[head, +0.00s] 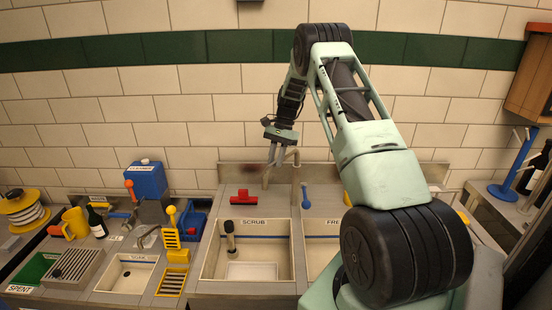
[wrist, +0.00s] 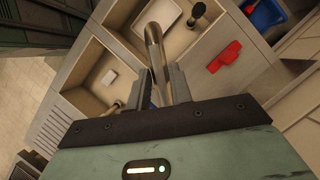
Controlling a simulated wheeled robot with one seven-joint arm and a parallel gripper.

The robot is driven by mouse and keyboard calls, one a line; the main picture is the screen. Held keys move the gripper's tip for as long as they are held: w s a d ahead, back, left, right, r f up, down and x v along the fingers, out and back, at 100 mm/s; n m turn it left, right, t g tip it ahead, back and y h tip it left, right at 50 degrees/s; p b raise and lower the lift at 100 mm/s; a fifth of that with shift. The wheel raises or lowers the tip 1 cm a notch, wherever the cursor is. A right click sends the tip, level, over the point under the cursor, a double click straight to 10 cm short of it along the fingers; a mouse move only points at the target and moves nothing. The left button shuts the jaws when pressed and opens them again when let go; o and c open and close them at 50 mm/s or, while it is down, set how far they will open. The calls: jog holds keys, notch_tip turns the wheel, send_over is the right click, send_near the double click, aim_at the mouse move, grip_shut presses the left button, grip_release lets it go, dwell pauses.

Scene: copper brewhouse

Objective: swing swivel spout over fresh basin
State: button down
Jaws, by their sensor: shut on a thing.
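The swivel spout (head: 295,178) is a grey metal pipe at the back of the sink unit, between the two basins. My gripper (head: 275,156) is shut on it from above. In the wrist view the spout (wrist: 153,42) runs up between the fingers of my gripper (wrist: 161,84), and its free end appears over the scrub basin near the divider. The fresh basin (head: 318,226) is right of the scrub basin, partly hidden by my arm in the head view. The wrist view shows the fresh basin (wrist: 84,58) at left with a pale block inside.
The scrub basin (head: 210,252) holds a black-handled brush (head: 230,236) and a white tray. A red squeegee-like tool (head: 243,197) lies behind it; a blue-handled tool (head: 306,196) stands right of the spout. The tiled wall is close behind.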

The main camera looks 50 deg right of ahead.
jog(key=shift+s, duration=0.1)
jog(key=s+d+n+g+h+b, duration=0.3)
jog(key=s+d+n+g+h, duration=0.1)
jog(key=s+d+n, duration=0.8)
jog(key=shift+s+n, duration=0.25)
jog(key=shift+n, duration=1.25)
jog(key=shift+r, duration=0.1)
jog(key=c, duration=1.2)
grip_release()
jog(key=shift+c, duration=0.2)
